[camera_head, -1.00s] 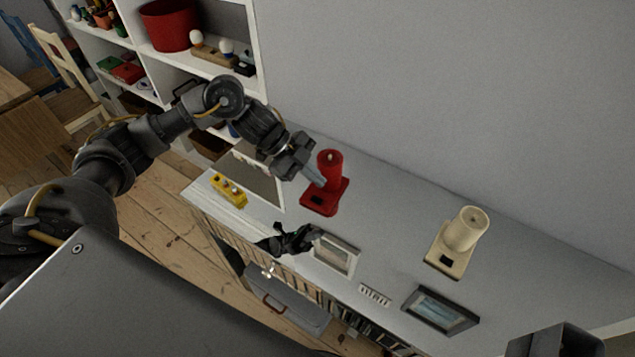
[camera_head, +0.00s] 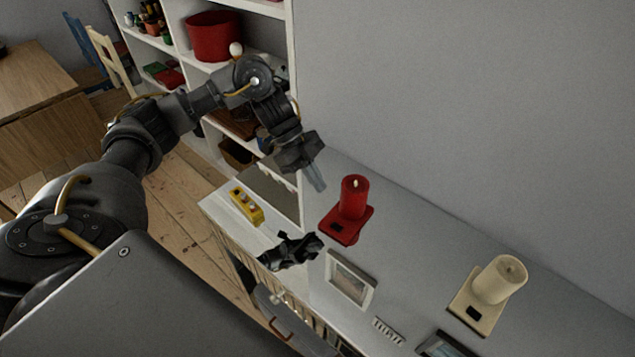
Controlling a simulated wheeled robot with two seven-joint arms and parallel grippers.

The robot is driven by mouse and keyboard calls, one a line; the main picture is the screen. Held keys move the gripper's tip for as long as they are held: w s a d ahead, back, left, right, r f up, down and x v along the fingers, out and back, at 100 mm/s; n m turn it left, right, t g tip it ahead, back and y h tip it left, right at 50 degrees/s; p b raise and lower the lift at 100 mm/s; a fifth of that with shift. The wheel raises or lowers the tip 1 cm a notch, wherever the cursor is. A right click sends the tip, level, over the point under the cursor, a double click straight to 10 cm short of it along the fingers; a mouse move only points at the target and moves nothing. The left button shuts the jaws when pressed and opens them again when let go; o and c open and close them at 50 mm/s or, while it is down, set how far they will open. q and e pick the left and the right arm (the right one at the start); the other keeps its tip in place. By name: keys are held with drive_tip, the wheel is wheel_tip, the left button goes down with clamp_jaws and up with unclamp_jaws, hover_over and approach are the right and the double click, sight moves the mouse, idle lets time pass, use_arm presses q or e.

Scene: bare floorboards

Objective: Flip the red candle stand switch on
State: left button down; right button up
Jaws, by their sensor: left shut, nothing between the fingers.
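The red candle stand (camera_head: 351,234) lies on the grey cabinet top (camera_head: 420,250), with a red candle (camera_head: 354,199) upright on it. A pale tip shows on top of the candle. A small dark switch (camera_head: 338,227) is on the near left part of the stand's base; I cannot tell which way it is set. My left gripper (camera_head: 317,184) is shut and empty, up and left of the candle, with a visible gap between its fingertips and the candle.
A cream candle stand (camera_head: 473,315) stands to the right. Near the red stand are a black object (camera_head: 290,250), a picture frame (camera_head: 350,279) and a yellow block (camera_head: 246,205). A white shelf (camera_head: 290,60) stands behind my left arm. The wall borders the cabinet's back.

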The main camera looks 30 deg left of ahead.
use_arm(q)
drive_tip(key=p, duration=0.2)
hover_over(337, 226)
drive_tip(key=a, duration=0.2)
wheel_tip(337, 226, down, 6)
drive_tip(key=shift+r, duration=0.25)
drive_tip(key=f, duration=0.3)
drive_tip(key=shift+a+f, duration=0.15)
drive_tip(key=shift+a, duration=0.05)
drive_tip(key=shift+a+f, duration=0.1)
drive_tip(key=shift+f, duration=0.35)
